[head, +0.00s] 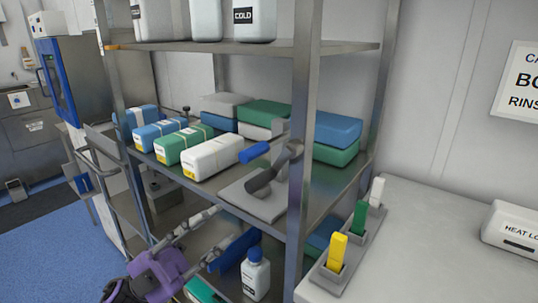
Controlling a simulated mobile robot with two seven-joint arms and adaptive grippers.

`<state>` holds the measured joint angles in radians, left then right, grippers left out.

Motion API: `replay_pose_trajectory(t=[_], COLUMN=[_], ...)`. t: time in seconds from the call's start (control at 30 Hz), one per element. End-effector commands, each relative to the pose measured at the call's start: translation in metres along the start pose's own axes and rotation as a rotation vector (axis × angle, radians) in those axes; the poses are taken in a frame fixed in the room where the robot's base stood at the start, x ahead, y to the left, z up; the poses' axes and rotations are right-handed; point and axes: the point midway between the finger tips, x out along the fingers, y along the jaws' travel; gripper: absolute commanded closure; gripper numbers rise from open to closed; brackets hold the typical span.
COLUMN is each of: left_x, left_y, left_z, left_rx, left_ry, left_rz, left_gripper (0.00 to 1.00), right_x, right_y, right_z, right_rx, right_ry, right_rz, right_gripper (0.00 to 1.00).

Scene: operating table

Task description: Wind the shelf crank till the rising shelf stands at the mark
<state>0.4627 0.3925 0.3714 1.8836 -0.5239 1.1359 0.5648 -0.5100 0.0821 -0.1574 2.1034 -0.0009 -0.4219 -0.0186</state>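A crank stands at the right end of the rack's middle shelf (335,187). It has a grey base plate (256,203), a dark grey curved arm (272,176) and a blue handle (255,151) pointing up and left. My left gripper (214,233), with a purple body, reaches in from the lower left. Its two fingers look spread and empty, below and left of the crank, not touching it. My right gripper is out of view. I cannot make out the mark or tell which shelf is the rising one.
Blue, green and white packs (183,146) lie left of the crank, with stacked blocks (337,129) behind. A rack post (302,130) stands just right of it. A bottle (256,278) stands low. Yellow, green and white pieces (338,252) stand in holders on the right counter (430,240).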

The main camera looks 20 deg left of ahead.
Motion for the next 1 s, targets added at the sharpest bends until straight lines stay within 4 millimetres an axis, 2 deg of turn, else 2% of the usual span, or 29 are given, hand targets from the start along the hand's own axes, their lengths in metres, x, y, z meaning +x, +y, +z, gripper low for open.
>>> replay_pose_trajectory(t=[0.03, 0.2, 0.37, 0.73, 1.0], left_x=[0.022, 0.043, 0.053, 0.107, 0.119], left_y=[-0.020, -0.035, -0.033, -0.024, -0.022], left_z=[-0.017, -0.040, -0.045, -0.055, -0.056], left_rx=[0.030, 0.069, 0.073, 0.072, 0.072], left_ry=[0.064, 0.169, 0.187, 0.187, 0.183], left_rz=[0.041, 0.132, 0.149, 0.147, 0.147], left_gripper=[0.68, 0.68, 0.68, 0.68, 0.68], right_x=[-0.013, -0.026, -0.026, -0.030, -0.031], right_y=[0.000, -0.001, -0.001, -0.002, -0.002], right_z=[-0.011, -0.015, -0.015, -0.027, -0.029], right_rx=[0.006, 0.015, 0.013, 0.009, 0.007], right_ry=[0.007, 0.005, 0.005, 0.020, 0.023], right_rz=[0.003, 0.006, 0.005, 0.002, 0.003], right_gripper=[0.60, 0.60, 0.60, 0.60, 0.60])
